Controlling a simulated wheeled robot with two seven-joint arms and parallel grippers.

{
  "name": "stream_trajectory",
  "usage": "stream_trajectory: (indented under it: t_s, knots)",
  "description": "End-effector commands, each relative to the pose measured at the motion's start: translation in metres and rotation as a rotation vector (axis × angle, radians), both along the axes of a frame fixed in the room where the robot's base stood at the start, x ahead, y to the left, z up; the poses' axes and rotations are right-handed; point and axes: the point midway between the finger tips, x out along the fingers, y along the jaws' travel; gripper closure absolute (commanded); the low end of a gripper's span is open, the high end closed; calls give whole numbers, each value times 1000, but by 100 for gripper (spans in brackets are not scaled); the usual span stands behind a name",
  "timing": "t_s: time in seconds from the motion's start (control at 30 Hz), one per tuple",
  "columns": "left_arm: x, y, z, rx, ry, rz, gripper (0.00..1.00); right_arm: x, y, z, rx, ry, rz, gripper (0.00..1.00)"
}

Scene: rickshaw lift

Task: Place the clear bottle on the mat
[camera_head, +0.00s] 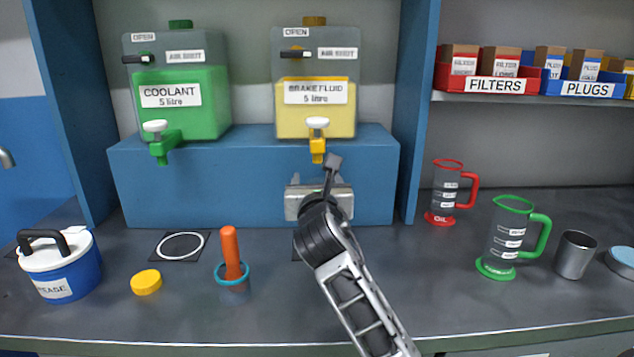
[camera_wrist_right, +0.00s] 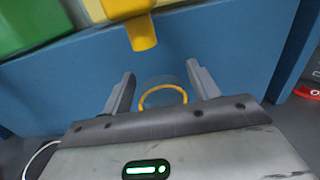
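My right gripper (camera_head: 334,162) reaches up to the front of the blue ledge, below the yellow tap. In the right wrist view its two fingers (camera_wrist_right: 162,85) stand apart, with a clear round thing with a yellow ring (camera_wrist_right: 163,97) between them. It looks like the clear bottle; whether the fingers press on it I cannot tell. My arm hides it in the head view. A dark square mat with a white ring (camera_head: 180,246) lies on the bench below the green tap. A dark patch by my arm may be a second mat, mostly hidden. My left gripper is out of view.
Coolant (camera_head: 183,100) and brake fluid (camera_head: 315,110) tanks stand on the blue ledge (camera_head: 250,185). A grease tub (camera_head: 62,275), yellow lid (camera_head: 146,282) and orange-handled tool (camera_head: 231,260) are at left. Red (camera_head: 446,192) and green (camera_head: 508,238) jugs and a metal cup (camera_head: 574,255) are at right.

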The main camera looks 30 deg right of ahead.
Motion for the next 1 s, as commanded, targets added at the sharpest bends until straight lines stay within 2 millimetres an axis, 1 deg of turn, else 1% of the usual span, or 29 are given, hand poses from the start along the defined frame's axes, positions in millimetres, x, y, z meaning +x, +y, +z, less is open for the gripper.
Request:
stream_trajectory:
  t_s: [0.2, 0.27, 0.37, 0.6, 0.7, 0.83, 1.0]
  knots:
    - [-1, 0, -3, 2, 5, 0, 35, 0, 0, 3, 2, -3, 0, 40]
    - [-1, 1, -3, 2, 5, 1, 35, -5, 4, 3, -1, -1, 2, 40]
    - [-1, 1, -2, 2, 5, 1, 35, -19, 12, 3, -1, 0, 1, 40]
    - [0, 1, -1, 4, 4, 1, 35, -64, 40, 2, -1, -1, 3, 40]
    - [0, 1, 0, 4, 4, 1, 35, -80, 49, 3, 2, -1, 2, 40]
    - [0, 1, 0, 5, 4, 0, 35, -94, 58, 3, 0, -1, 1, 40]
    - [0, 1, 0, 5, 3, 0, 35, -102, 63, 3, 2, -1, 0, 40]
